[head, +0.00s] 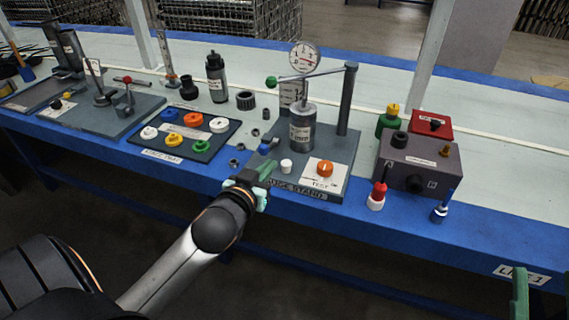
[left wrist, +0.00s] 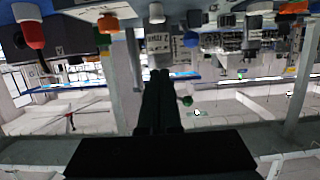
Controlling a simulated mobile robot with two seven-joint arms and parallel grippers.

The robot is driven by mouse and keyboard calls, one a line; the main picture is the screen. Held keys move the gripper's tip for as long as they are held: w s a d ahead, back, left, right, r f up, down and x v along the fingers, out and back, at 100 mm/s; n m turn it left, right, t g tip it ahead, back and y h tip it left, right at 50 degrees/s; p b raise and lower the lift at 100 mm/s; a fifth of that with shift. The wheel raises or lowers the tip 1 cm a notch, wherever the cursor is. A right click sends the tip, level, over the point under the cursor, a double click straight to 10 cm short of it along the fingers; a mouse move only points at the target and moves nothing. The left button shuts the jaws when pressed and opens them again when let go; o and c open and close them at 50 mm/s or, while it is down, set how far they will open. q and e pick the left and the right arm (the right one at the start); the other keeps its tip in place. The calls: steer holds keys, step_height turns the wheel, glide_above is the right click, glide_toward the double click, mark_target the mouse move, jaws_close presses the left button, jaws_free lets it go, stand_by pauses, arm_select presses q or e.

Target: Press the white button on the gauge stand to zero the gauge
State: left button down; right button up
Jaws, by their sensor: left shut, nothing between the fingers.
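The gauge stand (head: 340,178) is a grey base holding a metal cylinder (head: 302,128), a round dial gauge (head: 304,57) and a post. The white button (head: 286,166) is a small cap at the base's front left, left of an orange knob (head: 325,168) on a white plate. My left gripper (head: 267,168) is shut and empty, just left of the white button; a small gap shows between them. In the left wrist view, its dark fingers (left wrist: 161,75) lie together, with the white button (left wrist: 156,13) beyond them and the orange knob (left wrist: 108,23) to the left.
A tray of coloured caps (head: 190,143) lies left of the stand. A grey box (head: 420,165) and a red-and-white bottle (head: 377,195) are on the right. A green part (head: 520,295), possibly my right gripper, shows at the lower right. The blue table edge runs in front.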

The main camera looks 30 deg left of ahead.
arm_select(q)
steer(key=b, duration=0.3)
glide_above(286, 167)
steer(key=s, duration=0.2)
steer(key=shift+w+f, duration=0.25)
steer(key=shift+f, duration=1)
steer(key=f, duration=0.1)
steer(key=f+b, duration=0.1)
steer(key=shift+w+f, duration=0.25)
steer(key=shift+f, duration=0.05)
steer(key=shift+f+b, duration=0.3)
steer(key=shift+f, duration=0.4)
arm_select(e)
steer(key=s+n+y, duration=0.1)
steer(key=s+r+n+y, duration=0.1)
steer(key=y, duration=0.1)
steer(key=s+n+y, duration=0.1)
steer(key=shift+s+a+r+y, duration=0.2)
steer(key=shift+s+a+y, duration=0.1)
steer(key=shift+s+a, duration=0.1)
